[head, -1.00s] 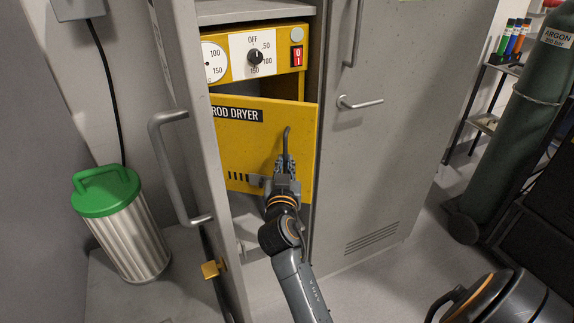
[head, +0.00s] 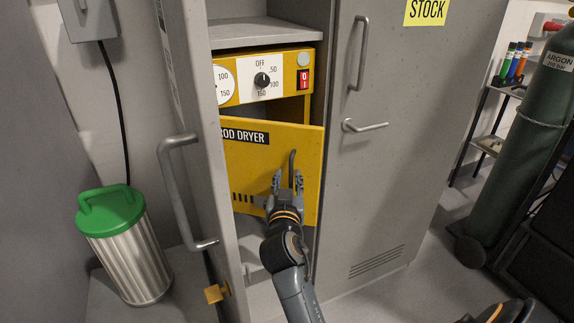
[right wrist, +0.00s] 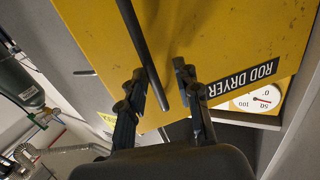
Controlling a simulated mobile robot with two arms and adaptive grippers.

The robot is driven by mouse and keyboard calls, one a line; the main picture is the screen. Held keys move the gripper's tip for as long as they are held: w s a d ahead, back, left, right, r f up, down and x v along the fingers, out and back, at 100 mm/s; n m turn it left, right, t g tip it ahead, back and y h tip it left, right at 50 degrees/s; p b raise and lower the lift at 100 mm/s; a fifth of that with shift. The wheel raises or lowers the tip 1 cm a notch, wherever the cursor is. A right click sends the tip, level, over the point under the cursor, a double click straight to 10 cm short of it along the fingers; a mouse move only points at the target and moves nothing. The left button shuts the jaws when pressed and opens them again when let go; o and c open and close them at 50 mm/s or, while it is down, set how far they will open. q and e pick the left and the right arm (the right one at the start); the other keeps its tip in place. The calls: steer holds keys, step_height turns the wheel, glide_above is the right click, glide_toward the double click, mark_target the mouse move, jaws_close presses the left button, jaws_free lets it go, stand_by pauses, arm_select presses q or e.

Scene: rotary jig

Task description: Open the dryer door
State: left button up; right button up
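The yellow dryer door (head: 270,152), labelled ROD DRYER, stands ajar inside the grey cabinet; a dark gap shows above it, below the control panel. Its dark bar handle (head: 292,160) is near the door's right side. My right gripper (head: 287,178) is open at the handle, its fingers apart. In the right wrist view the handle (right wrist: 146,52) runs between the two spread fingers of the right gripper (right wrist: 160,80), with visible space to the finger on the right. My left gripper is not in view.
The open grey cabinet door (head: 196,130) with its large handle (head: 170,195) stands left of my right arm. A closed locker door (head: 385,190) is on the right. A green-lidded bin (head: 135,262) stands at left, a gas cylinder (head: 520,150) at right.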

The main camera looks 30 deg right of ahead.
glide_toward(289, 141)
steer(key=x, duration=0.5)
steer(key=shift+w, duration=0.1)
